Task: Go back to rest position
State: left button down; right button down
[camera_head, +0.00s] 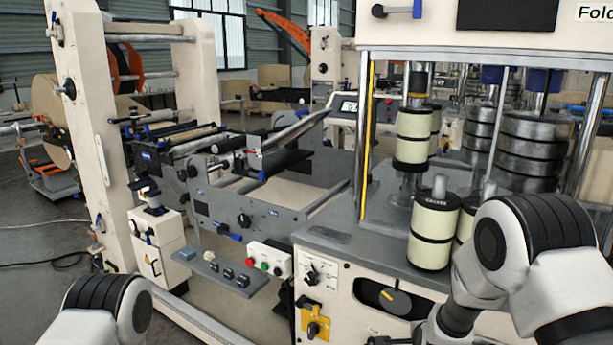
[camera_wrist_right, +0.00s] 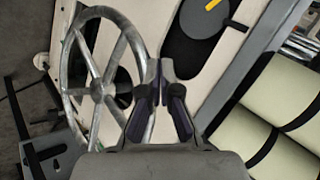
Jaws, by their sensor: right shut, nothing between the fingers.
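My right gripper (camera_wrist_right: 160,72) shows in the right wrist view with its fingertips together and nothing between them. It is in front of the cream machine panel, and its left finger overlaps the right rim of a grey spoked handwheel (camera_wrist_right: 68,72). I cannot tell whether it touches the wheel. In the head view my right arm comes in at the lower right, in front of the machine, and its gripper is not clearly seen. Only a white and black link of my left arm shows at the lower left; the left gripper is out of the picture.
The folding machine's grey deck (camera_head: 340,215) carries cream rollers (camera_head: 433,228) close to my right arm. A yellow-based switch (camera_head: 315,322) and a black knob plate (camera_head: 395,297) are on its front. A control box (camera_head: 270,258) stands left of it. Open floor (camera_head: 40,285) lies at far left.

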jog(key=s+f+n+g, duration=0.3)
jog(key=s+f, duration=0.6)
jog(key=s, duration=0.4)
jog(key=s+f+n+g, duration=0.3)
jog(key=s+f, duration=0.6)
jog(key=s, duration=0.4)
jog(key=s+r+n+g+y, duration=0.1)
jog(key=s+n+g, duration=0.2)
jog(key=s+n, duration=0.8)
jog(key=s+a, duration=0.1)
jog(key=s, duration=0.2)
jog(key=shift+s+r+y, duration=0.15)
jog(key=shift+s+y, duration=0.15)
jog(key=shift+y, duration=0.1)
